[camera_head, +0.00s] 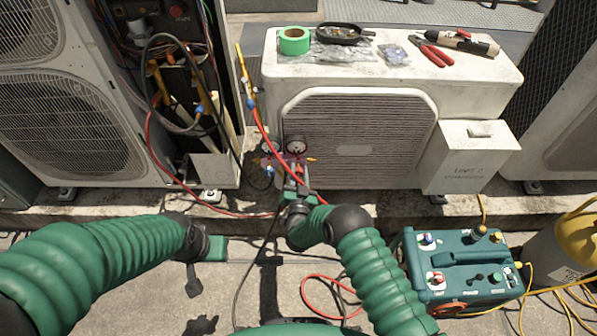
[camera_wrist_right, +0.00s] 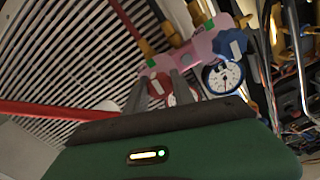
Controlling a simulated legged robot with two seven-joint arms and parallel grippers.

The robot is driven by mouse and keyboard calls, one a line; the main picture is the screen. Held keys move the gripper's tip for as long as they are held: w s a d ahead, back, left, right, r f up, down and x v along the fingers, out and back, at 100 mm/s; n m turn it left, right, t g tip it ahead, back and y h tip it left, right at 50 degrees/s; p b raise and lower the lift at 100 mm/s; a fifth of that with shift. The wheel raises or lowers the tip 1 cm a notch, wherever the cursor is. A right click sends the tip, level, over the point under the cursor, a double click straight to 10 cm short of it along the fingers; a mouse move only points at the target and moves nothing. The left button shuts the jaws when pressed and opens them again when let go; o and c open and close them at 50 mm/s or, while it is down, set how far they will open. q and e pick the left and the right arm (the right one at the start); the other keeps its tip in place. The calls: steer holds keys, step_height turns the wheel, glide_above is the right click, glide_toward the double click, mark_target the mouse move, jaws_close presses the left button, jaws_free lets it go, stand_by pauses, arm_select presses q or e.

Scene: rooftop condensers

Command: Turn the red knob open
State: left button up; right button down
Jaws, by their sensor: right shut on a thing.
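The pink manifold (camera_head: 292,161) with its round gauges hangs in front of the middle condenser. In the right wrist view the manifold (camera_wrist_right: 190,50) carries a red knob (camera_wrist_right: 158,84) and a blue knob (camera_wrist_right: 230,44), with a white-faced gauge (camera_wrist_right: 222,77) beside them. My right gripper (camera_head: 295,181) reaches up to the manifold. In its wrist view the two grey fingers (camera_wrist_right: 162,90) are shut on the red knob, one on each side. In the head view the gripper partly hides the knob. My left gripper (camera_head: 215,248) is low at the left, away from the manifold; its fingers cannot be made out.
Red hoses (camera_head: 262,125) run from the manifold. Green tape (camera_head: 294,40), a pan (camera_head: 340,33), red-handled pliers (camera_head: 433,52) and a torch-like tool (camera_head: 462,42) lie on the middle condenser. A teal machine (camera_head: 460,268) stands at the lower right. An open electrical panel (camera_head: 165,60) is at the left.

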steer(key=shift+s+a+f, duration=0.15)
steer(key=shift+s+f, duration=0.1)
steer(key=shift+f, duration=0.2)
steer(key=c, duration=1.3)
jaws_free()
steer(key=shift+o, duration=1.2)
steer(key=shift+w, duration=0.15)
steer(key=shift+r, duration=0.2)
steer(key=s+p, duration=0.5)
steer(key=s, duration=1.2)
steer(key=shift+p, duration=0.4)
steer(key=shift+w, duration=0.1)
